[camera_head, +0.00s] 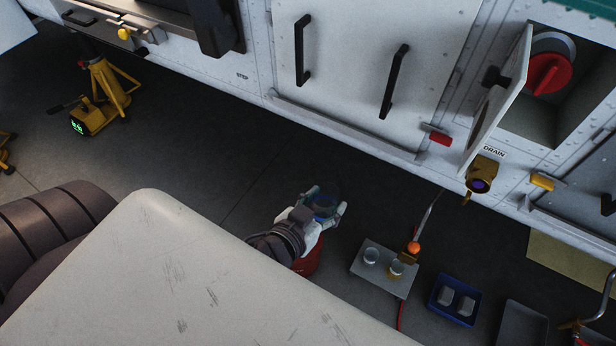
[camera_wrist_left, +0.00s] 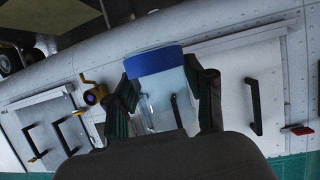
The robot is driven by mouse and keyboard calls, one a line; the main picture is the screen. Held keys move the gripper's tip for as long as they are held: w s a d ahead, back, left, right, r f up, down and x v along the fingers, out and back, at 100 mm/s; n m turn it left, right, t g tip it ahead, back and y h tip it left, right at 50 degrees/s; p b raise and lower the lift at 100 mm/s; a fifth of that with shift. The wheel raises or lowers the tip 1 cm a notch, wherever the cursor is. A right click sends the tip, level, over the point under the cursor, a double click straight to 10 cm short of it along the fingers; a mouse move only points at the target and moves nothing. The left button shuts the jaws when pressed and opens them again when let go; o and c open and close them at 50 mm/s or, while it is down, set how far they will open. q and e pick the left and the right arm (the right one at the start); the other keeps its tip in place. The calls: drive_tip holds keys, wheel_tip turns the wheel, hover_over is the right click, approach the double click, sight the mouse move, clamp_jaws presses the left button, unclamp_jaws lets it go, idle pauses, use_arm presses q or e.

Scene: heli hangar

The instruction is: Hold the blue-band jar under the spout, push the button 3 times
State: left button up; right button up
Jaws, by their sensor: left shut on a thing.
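The blue-band jar is clear, with a wide blue band (camera_wrist_left: 152,61) at its end in the left wrist view. In the head view the jar (camera_head: 325,207) is partly hidden by my left gripper (camera_head: 325,212). The left gripper is shut on it, with a finger on each side; it also shows in the left wrist view (camera_wrist_left: 165,105). A brass spout (camera_head: 480,174) with a purple opening juts from the white panel below the word DRAIN. It is up and right of the jar, well apart; the left wrist view shows it too (camera_wrist_left: 95,95). I cannot tell which part is the button.
A grey tray (camera_head: 362,274) holds two small glass jars beside an orange knob (camera_head: 413,247) on a rod. A blue tray (camera_head: 436,309) holds grey blocks. An open hatch door (camera_head: 500,95) stands above the spout. A yellow stand (camera_head: 105,95) is far left.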

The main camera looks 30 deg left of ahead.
use_arm(q)
drive_tip(key=w+d+f+m+g+h+b, duration=0.1)
drive_tip(key=w+d+f+m+h, duration=0.2)
drive_tip(key=d, duration=0.5)
drive_tip(key=w+d+f+m+h+b, duration=0.1)
drive_tip(key=w+d+f, duration=0.1)
drive_tip(key=d+f, duration=0.5)
drive_tip(key=w+d+f+m+g+h+b, duration=0.1)
drive_tip(key=w+d+f+m+h+b, duration=0.15)
drive_tip(key=d, duration=0.75)
drive_tip(key=w+r+p, duration=0.1)
drive_tip(key=w+p, duration=0.1)
drive_tip(key=w, duration=0.8)
drive_tip(key=shift+w+d+r, duration=0.25)
drive_tip(key=shift+d+r, duration=0.05)
drive_tip(key=shift+r, duration=0.1)
drive_tip(key=shift+r+n, duration=0.1)
drive_tip(key=shift+n, duration=0.15)
